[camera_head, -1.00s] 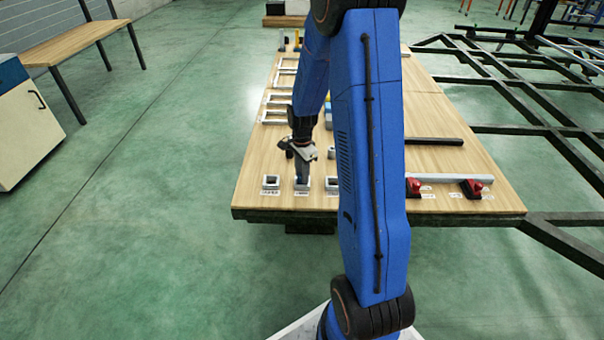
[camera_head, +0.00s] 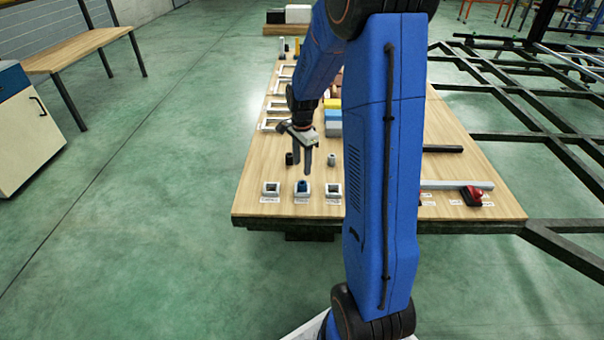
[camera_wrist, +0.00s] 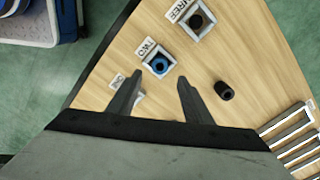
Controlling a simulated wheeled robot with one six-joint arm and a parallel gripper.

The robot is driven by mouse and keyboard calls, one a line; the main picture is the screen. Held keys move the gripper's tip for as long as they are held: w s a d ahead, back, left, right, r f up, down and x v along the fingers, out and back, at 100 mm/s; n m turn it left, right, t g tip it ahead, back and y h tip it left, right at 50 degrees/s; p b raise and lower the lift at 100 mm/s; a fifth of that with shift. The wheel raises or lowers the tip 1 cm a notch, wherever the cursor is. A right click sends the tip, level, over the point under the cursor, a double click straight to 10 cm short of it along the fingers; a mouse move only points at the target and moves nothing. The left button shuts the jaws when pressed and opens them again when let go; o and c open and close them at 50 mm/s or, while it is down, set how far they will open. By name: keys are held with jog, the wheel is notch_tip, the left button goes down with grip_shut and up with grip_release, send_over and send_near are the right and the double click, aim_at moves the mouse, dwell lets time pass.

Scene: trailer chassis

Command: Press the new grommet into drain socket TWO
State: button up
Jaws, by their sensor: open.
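Socket TWO, a small white square block (camera_head: 303,197), stands in the middle of the front row. A blue ring-shaped grommet (camera_wrist: 160,65) sits inside its opening, and also shows in the head view (camera_head: 302,186). How deep it sits I cannot tell. Socket THREE (camera_wrist: 184,28) has a dark round centre. The third socket (camera_head: 334,196) is partly hidden behind a finger in the wrist view. A loose black cylindrical piece (camera_wrist: 224,91) lies on the table behind the sockets. My gripper (camera_wrist: 160,75) is open and empty, above and apart from socket TWO.
A small grey cylinder (camera_head: 331,159) stands behind the right-hand socket. White frames (camera_head: 276,105) line the table's left side. A red-handled tool (camera_head: 471,196) lies at right. The table's front edge is close to the sockets.

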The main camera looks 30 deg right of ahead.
jog(key=s+a+r+n+t, duration=0.1)
jog(key=s+a+r+n, duration=0.35)
jog(key=s+r, duration=0.3)
jog(key=s+a+r+n+t, duration=0.1)
jog(key=s+a+r+n, duration=0.4)
jog(key=r, duration=0.4)
jog(key=s+a+r+n+t, duration=0.1)
jog(key=s+a+n, duration=0.2)
jog(key=s, duration=0.6)
jog(key=s+a+r+n+t, duration=0.1)
jog(key=s+a+n, duration=0.2)
jog(key=s+n, duration=0.2)
jog(key=shift+s+r+t, duration=0.35)
jog(key=shift+s+t, duration=0.05)
jog(key=shift+s, duration=1.45)
jog(key=shift+a+n, duration=0.1)
jog(key=shift+n, duration=0.15)
jog(key=shift+c, duration=0.4)
